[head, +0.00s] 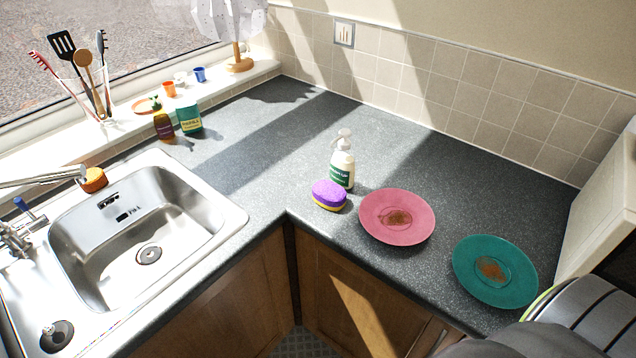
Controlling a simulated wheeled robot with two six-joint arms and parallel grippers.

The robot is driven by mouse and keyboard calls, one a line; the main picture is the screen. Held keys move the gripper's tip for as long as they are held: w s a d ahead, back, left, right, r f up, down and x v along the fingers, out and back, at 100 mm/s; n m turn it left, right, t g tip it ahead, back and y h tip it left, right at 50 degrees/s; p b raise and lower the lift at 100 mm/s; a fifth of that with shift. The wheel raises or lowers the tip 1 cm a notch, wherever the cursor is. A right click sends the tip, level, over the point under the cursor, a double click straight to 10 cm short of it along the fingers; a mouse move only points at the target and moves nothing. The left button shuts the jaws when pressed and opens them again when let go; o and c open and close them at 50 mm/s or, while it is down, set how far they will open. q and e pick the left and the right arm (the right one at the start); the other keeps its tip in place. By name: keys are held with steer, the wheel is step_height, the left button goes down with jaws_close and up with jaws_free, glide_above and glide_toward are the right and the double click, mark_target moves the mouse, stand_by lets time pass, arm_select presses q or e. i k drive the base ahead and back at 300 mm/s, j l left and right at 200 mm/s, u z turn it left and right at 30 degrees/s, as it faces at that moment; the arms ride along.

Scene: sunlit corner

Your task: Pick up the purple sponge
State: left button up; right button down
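The purple sponge (329,194) lies on the dark speckled worktop (285,150) near the inner corner of its front edge. Its top is purple and its lower layer is yellow. It sits just in front of a white pump bottle (342,166) with a green label, and left of a pink plate (397,217). Its top and front are in clear view. Neither of my grippers shows in the head view.
A teal plate (495,271) with a brown stain lies further right. The steel sink (150,240) is on the left, with an orange sponge (93,180) on its rim. Bottles (188,121) stand near the window sill. The worktop behind the purple sponge is mostly clear.

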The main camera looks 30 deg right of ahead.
mark_target(329, 195)
steer(key=z, duration=1)
